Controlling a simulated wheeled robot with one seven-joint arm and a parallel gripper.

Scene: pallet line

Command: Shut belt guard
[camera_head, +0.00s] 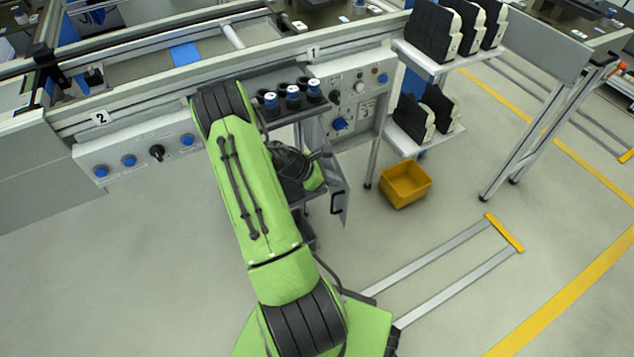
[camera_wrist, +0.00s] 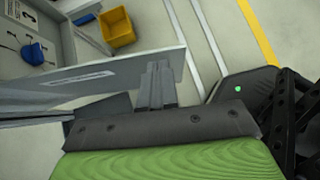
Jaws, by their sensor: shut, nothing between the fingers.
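The belt guard (camera_head: 330,170) is a narrow grey panel with a black handle, standing out from the front of the conveyor frame, so it is open. In the wrist view a grey panel (camera_wrist: 120,72), which looks like the guard, crosses the left and middle. My gripper's fingers (camera_wrist: 157,82) are shut with nothing between them. They overlap the panel near its right end; whether they touch it, I cannot tell. In the head view my green arm reaches toward the guard, and its fingers are hidden or too small to make out.
A yellow bin (camera_head: 405,186) stands on the floor right of the guard and shows in the wrist view (camera_wrist: 117,27). A control panel (camera_head: 358,95) with a blue knob is behind. Blue-capped items (camera_head: 293,93) sit in a holder above. Black-and-white parts (camera_head: 420,110) fill shelves. Floor at front left is clear.

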